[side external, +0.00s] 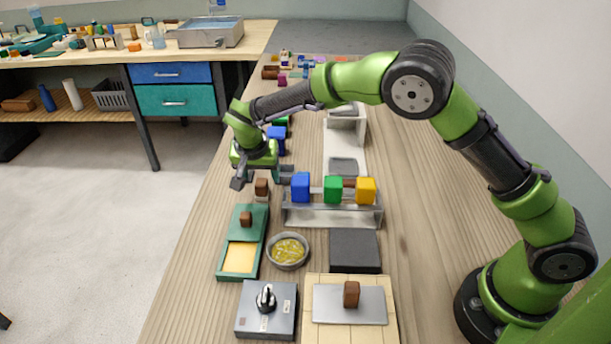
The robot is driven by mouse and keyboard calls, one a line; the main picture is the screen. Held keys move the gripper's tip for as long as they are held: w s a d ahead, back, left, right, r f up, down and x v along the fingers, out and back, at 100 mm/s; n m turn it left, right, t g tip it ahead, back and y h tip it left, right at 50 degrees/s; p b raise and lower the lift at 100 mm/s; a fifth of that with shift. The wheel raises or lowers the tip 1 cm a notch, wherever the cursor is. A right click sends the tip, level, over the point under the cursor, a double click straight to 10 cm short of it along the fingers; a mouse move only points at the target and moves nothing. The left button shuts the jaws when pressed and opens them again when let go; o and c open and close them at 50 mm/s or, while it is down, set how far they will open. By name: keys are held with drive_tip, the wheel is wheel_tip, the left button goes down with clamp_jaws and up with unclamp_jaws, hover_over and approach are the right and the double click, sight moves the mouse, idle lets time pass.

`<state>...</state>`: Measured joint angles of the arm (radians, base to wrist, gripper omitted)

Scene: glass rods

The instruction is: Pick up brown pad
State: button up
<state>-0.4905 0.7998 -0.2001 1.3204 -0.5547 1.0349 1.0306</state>
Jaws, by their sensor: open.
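Several small brown blocks are in view, and I cannot tell for certain which is the brown pad. One brown block (262,187) stands just beyond the green tray, directly below my gripper. My gripper (263,178) is open and points down, with its fingers to the left and right of this block's top. Whether they touch it cannot be told. A second brown block (246,219) sits on the green lid of the tray. A third brown block (351,294) stands on a grey plate at the front right.
A metal rack (332,215) with blue, green and yellow blocks stands close on the right. A green tray (223,262), a bowl (288,251), a dark pad (355,251) and a grey knob box (285,323) lie nearer. The table's left edge is close.

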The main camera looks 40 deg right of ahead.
sight(260, 182)
drive_tip(key=x, duration=0.5)
drive_tip(key=shift+w+a+f, duration=0.1)
drive_tip(key=shift+w+f, duration=0.2)
drive_tip(key=shift+c, duration=0.2)
drive_tip(key=c, duration=1.1)
wheel_tip(260, 182, up, 10)
drive_tip(key=shift+r, duration=0.1)
drive_tip(key=o, duration=0.5)
drive_tip(key=c, duration=0.4)
